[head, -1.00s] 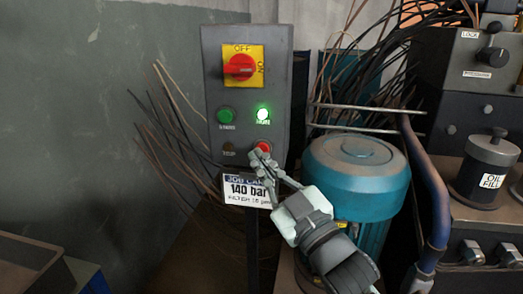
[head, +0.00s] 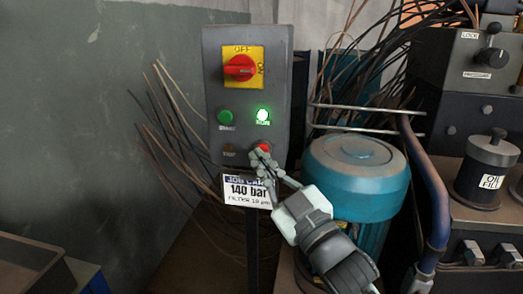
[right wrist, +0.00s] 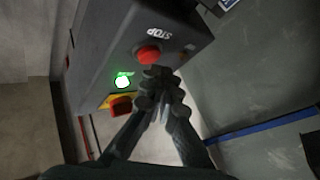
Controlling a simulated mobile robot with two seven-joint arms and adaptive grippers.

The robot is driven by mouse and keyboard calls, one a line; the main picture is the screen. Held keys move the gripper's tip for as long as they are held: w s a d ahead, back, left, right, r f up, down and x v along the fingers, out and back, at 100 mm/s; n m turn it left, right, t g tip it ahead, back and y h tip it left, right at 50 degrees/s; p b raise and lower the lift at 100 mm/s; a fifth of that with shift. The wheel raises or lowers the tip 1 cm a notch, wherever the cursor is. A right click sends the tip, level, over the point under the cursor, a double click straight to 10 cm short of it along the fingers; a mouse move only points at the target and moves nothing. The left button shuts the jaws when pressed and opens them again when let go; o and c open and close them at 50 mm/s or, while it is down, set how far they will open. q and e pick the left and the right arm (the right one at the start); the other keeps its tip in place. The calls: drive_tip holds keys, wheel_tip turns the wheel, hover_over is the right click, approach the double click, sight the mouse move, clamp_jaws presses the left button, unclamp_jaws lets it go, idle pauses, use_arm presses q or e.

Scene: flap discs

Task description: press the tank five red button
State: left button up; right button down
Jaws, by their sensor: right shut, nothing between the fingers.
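The red button (head: 264,148) sits at the lower right of the dark grey control box (head: 217,60). In the right wrist view the red button (right wrist: 149,54) shows beside the word STOP. My right gripper (head: 257,158) is shut and empty, its fingertips at the lower left edge of the button in the head view. In the right wrist view the fingertips (right wrist: 164,76) are just below the button; I cannot tell if they touch it. No label reading tank five is legible. My left gripper is not in view.
The box also has a red rotary switch (head: 240,67) on a yellow plate, a green button (head: 225,117) and a lit green lamp (head: 263,115). A job card (head: 246,190) hangs below. A teal motor (head: 357,180) and thin cables (head: 172,120) stand close by.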

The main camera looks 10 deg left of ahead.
drive_tip(key=shift+w, duration=0.3)
drive_tip(key=shift+w, duration=0.5)
idle(0.8)
drive_tip(key=shift+s+p, duration=0.15)
drive_tip(key=shift+p, duration=0.15)
drive_tip(key=shift+s, duration=0.8)
drive_tip(key=shift+s+p, duration=0.1)
drive_tip(key=shift+p, duration=0.2)
drive_tip(key=s+p, duration=0.1)
drive_tip(key=s, duration=0.3)
drive_tip(key=shift+s, duration=0.4)
